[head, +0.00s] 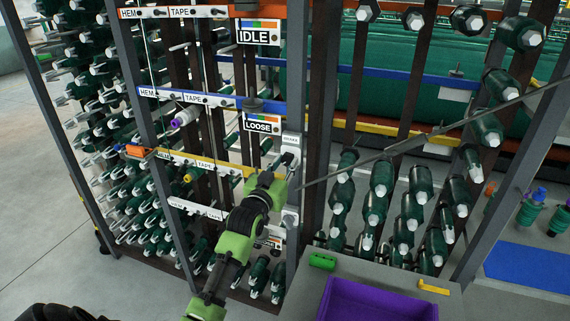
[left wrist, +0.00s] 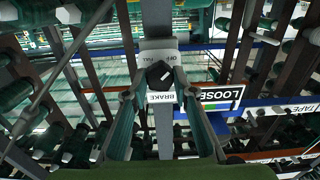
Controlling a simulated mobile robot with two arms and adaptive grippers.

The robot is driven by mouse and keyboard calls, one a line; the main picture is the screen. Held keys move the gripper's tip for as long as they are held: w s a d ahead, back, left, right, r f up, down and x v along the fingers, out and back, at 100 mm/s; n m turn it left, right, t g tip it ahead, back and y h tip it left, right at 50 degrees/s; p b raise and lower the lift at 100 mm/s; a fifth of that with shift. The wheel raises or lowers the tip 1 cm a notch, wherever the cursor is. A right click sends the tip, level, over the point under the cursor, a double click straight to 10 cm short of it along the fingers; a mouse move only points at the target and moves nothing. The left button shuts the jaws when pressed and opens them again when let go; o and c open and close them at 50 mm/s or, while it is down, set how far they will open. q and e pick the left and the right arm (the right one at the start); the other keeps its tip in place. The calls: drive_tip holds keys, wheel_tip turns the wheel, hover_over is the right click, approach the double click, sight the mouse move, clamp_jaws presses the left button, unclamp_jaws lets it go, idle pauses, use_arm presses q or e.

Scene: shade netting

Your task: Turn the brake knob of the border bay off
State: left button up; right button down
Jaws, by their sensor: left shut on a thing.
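The brake knob (left wrist: 160,75) is dark with a pale mark on its face, on a light plate (left wrist: 158,52) whose words BRAKE, OFF and FULL appear upside down in the left wrist view. In the head view the plate (head: 290,139) is on a grey post beside the LOOSE sign (head: 262,124). My left gripper (head: 284,170) reaches up to it and is shut on the knob; its two fingers (left wrist: 159,97) lie on either side of it in the wrist view. I cannot tell which word the mark points at. No border label is legible. My right gripper is not in view.
An IDLE sign (head: 258,31) is above LOOSE, and another grey plate (head: 290,217) is lower on the post. Racks of green spools (head: 400,200) stand on both sides. A thin dark bar (head: 430,137) slants across the right. A purple tray (head: 375,300) is at the bottom.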

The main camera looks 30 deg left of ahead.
use_arm(q)
drive_tip(key=shift+f, duration=0.2)
drive_tip(key=o, duration=1.1)
drive_tip(key=shift+r, duration=0.1)
drive_tip(key=v, duration=1.2)
